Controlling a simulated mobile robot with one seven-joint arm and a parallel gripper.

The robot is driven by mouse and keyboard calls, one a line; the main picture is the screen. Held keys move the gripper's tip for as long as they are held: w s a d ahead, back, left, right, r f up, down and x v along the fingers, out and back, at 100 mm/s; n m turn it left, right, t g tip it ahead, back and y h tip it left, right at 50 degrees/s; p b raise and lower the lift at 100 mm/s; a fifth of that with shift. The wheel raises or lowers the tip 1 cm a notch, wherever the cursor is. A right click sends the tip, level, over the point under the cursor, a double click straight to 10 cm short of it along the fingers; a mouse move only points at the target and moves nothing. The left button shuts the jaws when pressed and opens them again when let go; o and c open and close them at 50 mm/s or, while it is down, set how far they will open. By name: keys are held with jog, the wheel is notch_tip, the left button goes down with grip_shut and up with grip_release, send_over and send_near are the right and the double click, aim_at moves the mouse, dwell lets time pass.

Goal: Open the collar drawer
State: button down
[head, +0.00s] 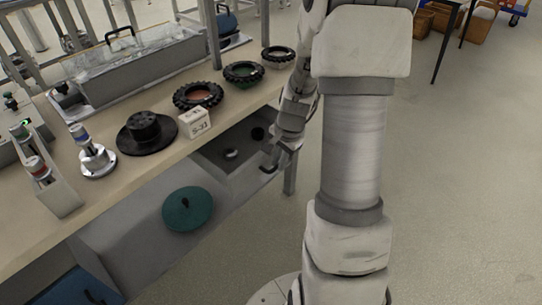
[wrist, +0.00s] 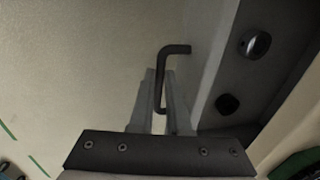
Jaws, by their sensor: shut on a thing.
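The collar drawer (head: 215,158) is a grey drawer under the bench top, pulled out so that its inside shows. A silver round piece (head: 231,154) and a black round piece (head: 258,133) lie in it. In the wrist view the silver piece (wrist: 256,44) and the black piece (wrist: 227,103) show to the right of the drawer front (wrist: 206,45). My gripper (wrist: 164,98) is shut on the black bent handle (wrist: 175,50) of that front, one finger on each side. In the head view my gripper (head: 274,162) is at the drawer's outer end.
Above, the bench (head: 130,178) carries a black hub (head: 146,131), several toothed rings (head: 198,95), a white sign (head: 194,122) and signal lamps (head: 96,157). A green disc (head: 187,209) is below the bench edge. A bench leg (head: 290,177) stands near my gripper. The floor (head: 460,180) at right is clear.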

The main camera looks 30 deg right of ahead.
jog(key=shift+s+d, duration=0.3)
jog(key=shift+s, duration=0.45)
jog(key=shift+s+d, duration=0.25)
jog(key=shift+s, duration=0.5)
jog(key=shift+s+d, duration=0.3)
jog(key=shift+s, duration=0.45)
jog(key=c, duration=0.9)
grip_release()
jog(key=shift+r, duration=0.1)
jog(key=s+r+p, duration=0.1)
jog(key=r, duration=0.4)
jog(key=s+r+p, duration=0.1)
jog(key=r+p, duration=0.1)
jog(key=r, duration=0.4)
jog(key=s+d+r+p, duration=0.1)
jog(key=r+p, duration=0.1)
jog(key=r, duration=0.4)
jog(key=shift+s, duration=0.1)
